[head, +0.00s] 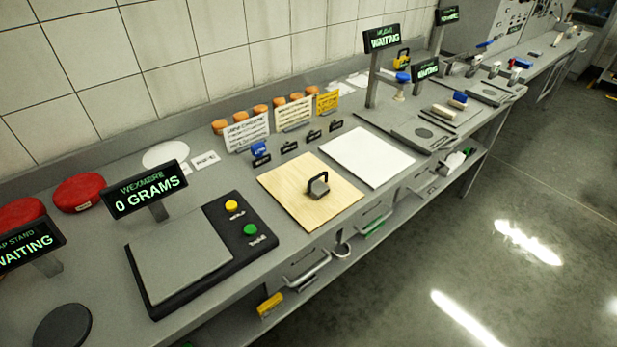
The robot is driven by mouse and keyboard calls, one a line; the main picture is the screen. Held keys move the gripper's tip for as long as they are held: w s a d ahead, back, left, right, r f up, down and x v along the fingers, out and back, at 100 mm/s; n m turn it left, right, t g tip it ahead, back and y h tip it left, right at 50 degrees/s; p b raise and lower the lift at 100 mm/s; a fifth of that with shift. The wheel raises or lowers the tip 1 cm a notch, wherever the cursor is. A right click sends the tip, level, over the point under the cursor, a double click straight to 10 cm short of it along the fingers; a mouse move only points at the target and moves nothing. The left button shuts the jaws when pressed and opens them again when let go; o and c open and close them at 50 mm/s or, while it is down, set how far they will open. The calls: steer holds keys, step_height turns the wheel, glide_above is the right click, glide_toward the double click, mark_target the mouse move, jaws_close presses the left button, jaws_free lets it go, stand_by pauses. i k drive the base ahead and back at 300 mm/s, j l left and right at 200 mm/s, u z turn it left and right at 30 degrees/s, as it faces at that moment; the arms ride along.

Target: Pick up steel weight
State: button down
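A small grey block with a dark loop handle (318,187), which looks like the steel weight, sits on a pale wooden board (285,189) on the grey counter. It stands alone near the middle of the board. My gripper is not in view.
A scale (180,262) with a display reading "0 GRAMS" (145,190) stands left of the board, with yellow and green buttons. A white board (367,156) lies to the right. A lower shelf runs below; the floor at right is clear.

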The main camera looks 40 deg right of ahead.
mark_target(317, 189)
steer(key=i+j+z, duration=0.15)
steer(key=j, duration=0.2)
steer(key=i+j+z, duration=0.35)
steer(key=j, duration=0.35)
steer(key=i+j+z, duration=0.15)
steer(key=j, duration=0.25)
steer(key=i, duration=0.05)
